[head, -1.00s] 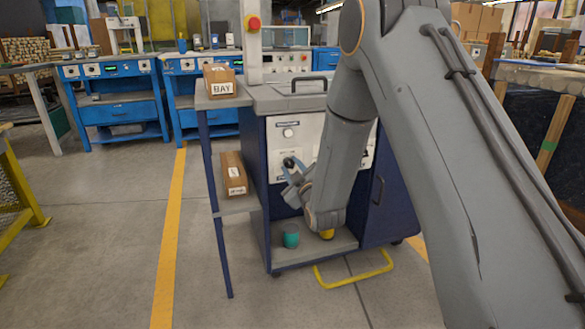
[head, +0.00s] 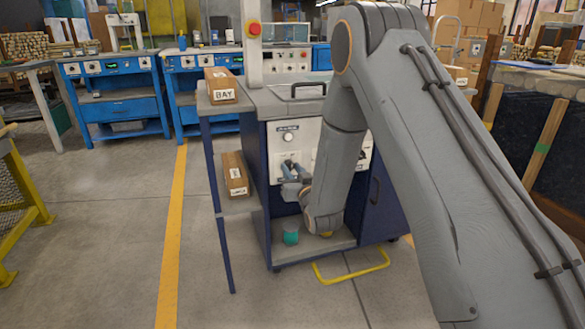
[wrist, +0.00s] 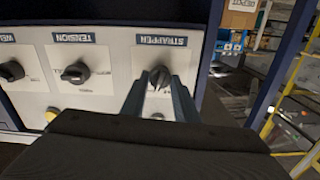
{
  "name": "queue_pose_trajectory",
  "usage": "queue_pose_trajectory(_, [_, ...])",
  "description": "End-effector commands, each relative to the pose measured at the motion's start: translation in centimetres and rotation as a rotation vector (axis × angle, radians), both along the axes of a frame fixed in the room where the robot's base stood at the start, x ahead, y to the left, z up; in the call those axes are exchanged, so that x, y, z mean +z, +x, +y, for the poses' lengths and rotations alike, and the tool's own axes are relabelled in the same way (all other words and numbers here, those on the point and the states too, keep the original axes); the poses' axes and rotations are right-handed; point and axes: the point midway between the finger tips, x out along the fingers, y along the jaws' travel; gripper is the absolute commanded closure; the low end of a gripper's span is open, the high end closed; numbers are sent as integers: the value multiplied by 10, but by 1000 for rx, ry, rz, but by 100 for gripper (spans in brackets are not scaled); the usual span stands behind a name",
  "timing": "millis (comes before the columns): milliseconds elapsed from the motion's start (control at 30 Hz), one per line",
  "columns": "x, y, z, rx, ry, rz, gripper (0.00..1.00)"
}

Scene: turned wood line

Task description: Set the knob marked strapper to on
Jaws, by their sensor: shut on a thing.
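The strapper knob (wrist: 159,76) is a dark knob on a white panel (wrist: 110,93), beside a label reading STRAPPER (wrist: 161,41), which appears upside down in the wrist view. My gripper (wrist: 160,84) has one finger on each side of this knob and is shut on it. The fingers hide part of the knob and its lower markings, so I cannot read its setting. In the head view my gripper (head: 291,171) is at the left part of the cabinet's white panel (head: 309,136), and the knob is mostly hidden there.
The TENSION knob (wrist: 75,74) and another dark knob (wrist: 12,71) share the panel. A side shelf holds a BAY box (head: 222,86) and a lower box (head: 235,175). A teal cup (head: 291,234) stands on the cabinet's bottom shelf. Open floor lies left.

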Motion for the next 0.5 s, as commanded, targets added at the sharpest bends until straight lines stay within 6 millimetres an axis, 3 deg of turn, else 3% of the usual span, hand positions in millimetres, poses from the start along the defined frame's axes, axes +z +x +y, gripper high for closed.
queue_pose_trajectory(500, [0,0,-1,-1,200,55,95])
